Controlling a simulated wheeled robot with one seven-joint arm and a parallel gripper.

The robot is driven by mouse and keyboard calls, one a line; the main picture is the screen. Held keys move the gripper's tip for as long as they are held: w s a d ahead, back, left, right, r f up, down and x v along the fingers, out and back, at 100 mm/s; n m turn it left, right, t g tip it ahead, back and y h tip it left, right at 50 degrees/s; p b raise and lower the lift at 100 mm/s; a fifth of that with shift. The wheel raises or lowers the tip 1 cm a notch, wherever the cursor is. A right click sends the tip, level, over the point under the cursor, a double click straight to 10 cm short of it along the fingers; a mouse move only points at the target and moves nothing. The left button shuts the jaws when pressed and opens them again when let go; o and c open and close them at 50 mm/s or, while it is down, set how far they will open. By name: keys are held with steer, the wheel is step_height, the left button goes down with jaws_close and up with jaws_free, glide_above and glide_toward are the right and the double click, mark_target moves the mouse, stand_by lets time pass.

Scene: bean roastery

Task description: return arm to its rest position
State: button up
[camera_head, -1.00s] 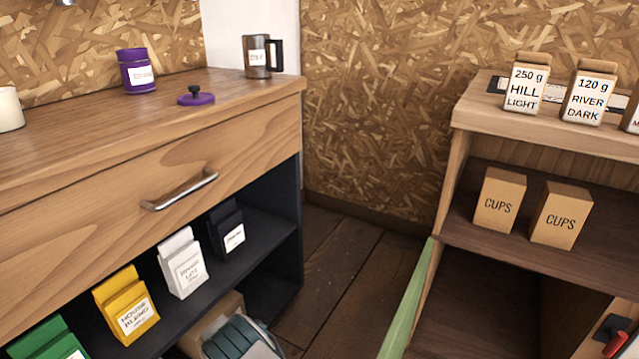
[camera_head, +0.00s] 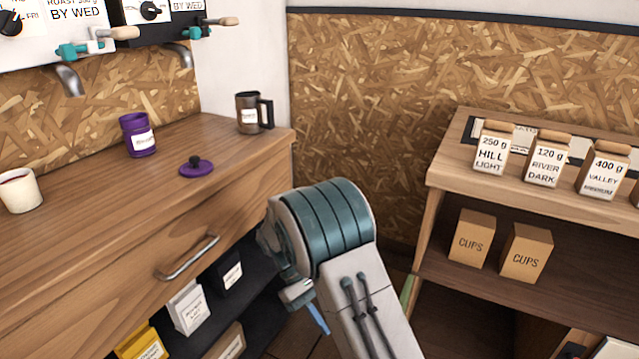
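My arm rises from the bottom centre of the head view. A rounded teal-and-white joint and a pale link with dark cables stand in front of the gap between counter and shelf. A small white-and-teal part and a blue piece show just left of the link; I cannot tell what they belong to. I cannot make out my gripper or its fingers, so whether it holds anything is hidden.
The wooden counter (camera_head: 75,250) is on the left, with a purple canister (camera_head: 138,136), its lid (camera_head: 196,167), a metal mug (camera_head: 250,113) and a white cup (camera_head: 19,191). The right shelf (camera_head: 445,180) holds labelled bags and two CUPS boxes (camera_head: 472,238).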

steer(key=s+d+r+m+t+y+p, duration=0.2)
steer(key=r+p, duration=0.6)
steer(key=r, duration=0.5)
steer(key=s+d+r+m+t+y+p, duration=0.2)
steer(key=s+d+r+p, duration=0.5)
steer(key=r, duration=0.7)
steer(key=s+d+r+m+t+y+p, duration=0.3)
steer(key=s+d+r+m+t+p, duration=0.1)
steer(key=r+p, duration=0.6)
step_height(320, 180, up, 3)
steer(key=shift+s+d+r+t, duration=0.15)
steer(key=shift+s+d+t, duration=0.15)
steer(key=shift+s+t, duration=0.45)
steer(key=shift+w, duration=0.1)
